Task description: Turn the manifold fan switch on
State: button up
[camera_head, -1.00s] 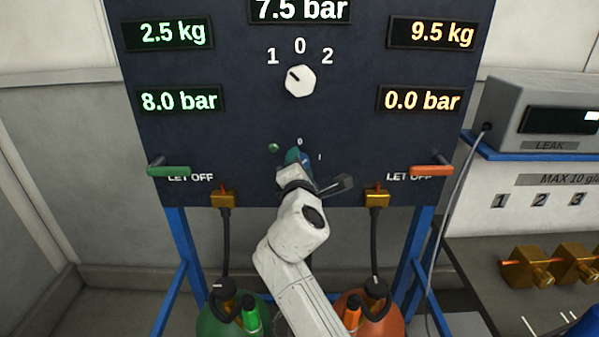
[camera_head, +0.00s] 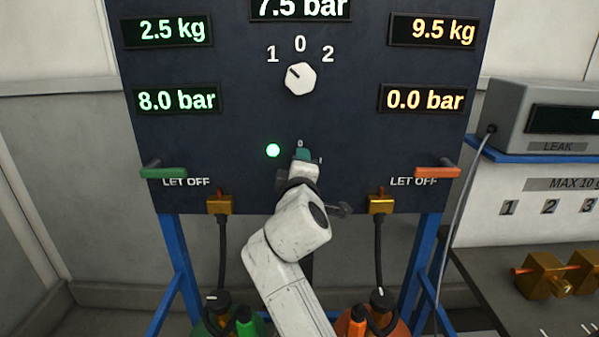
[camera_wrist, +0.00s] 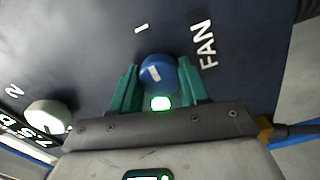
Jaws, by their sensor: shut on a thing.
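The fan switch is a round blue knob (camera_wrist: 158,72) with a white mark, beside the word FAN in the wrist view. Its mark points roughly toward the 1 label (camera_wrist: 141,29). My gripper (camera_wrist: 158,70) has its green fingers on either side of the knob and is shut on it. In the head view my gripper (camera_head: 303,156) is at the panel's lower middle and hides the knob. A small green lamp (camera_head: 273,150) left of it is brightly lit. A lit green spot (camera_wrist: 160,103) also shows between the fingers in the wrist view.
The dark panel (camera_head: 350,135) has a white selector knob (camera_head: 300,79) above, turned toward 1. A green let-off handle (camera_head: 163,173) and an orange one (camera_head: 437,172) stick out at the sides. Brass fittings with hoses hang below. A grey leak meter (camera_head: 545,115) stands right.

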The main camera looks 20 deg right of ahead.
jog(key=shift+a+f, duration=0.1)
jog(key=shift+a, duration=0.1)
dwell(0.4)
jog(key=o, duration=0.9)
jog(key=shift+a, duration=0.1)
jog(key=shift+o, duration=0.7)
jog(key=shift+m, duration=0.3)
jog(key=v, duration=1)
jog(key=shift+s+b, duration=0.3)
jog(key=shift+s, duration=0.05)
